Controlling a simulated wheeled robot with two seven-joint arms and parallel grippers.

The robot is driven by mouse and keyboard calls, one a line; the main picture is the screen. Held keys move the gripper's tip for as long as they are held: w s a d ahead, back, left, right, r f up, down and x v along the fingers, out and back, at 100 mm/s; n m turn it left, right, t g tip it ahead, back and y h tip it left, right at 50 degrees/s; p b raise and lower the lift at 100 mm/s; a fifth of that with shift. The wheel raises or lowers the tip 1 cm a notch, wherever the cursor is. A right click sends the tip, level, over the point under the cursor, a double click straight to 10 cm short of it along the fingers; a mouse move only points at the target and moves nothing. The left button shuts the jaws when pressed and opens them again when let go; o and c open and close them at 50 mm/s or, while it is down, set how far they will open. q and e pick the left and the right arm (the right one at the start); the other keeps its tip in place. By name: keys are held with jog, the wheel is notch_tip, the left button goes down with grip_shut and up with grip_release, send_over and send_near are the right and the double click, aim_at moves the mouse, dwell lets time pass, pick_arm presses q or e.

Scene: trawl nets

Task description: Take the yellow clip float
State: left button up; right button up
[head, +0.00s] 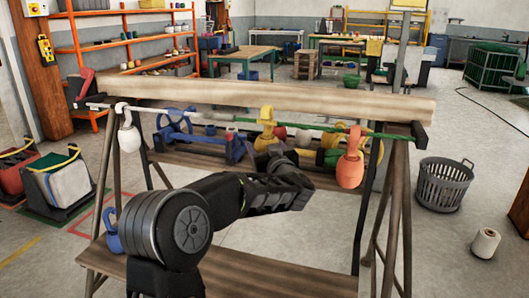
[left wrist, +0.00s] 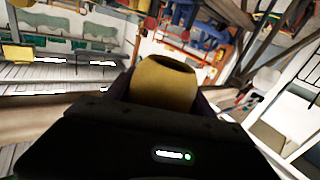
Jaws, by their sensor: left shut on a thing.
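The yellow clip float (head: 267,127) is at the middle of the rope strung below the wooden beam. Its clip end is at the rope, and its lower part is partly hidden by my left gripper (head: 272,156). In the left wrist view the float's yellow body (left wrist: 165,80) sits between the jaws of my left gripper (left wrist: 165,98), which is shut on it. I cannot tell whether the clip still grips the rope. My right gripper is out of view.
A white float (head: 130,137) hangs at the rope's left end and an orange float (head: 350,170) near its right. A blue reel (head: 177,125) and other floats lie on the shelf behind. A blue float (head: 112,238) is on the lower plank. A grey basket (head: 443,185) stands right.

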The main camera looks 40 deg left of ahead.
pick_arm(q)
jog(key=w+a+f, duration=0.2)
jog(key=w+f, duration=0.3)
jog(key=f, duration=0.4)
jog(key=v, duration=1.6)
jog(key=shift+f, duration=0.4)
jog(key=shift+w+d, duration=0.1)
jog(key=shift+d, duration=0.1)
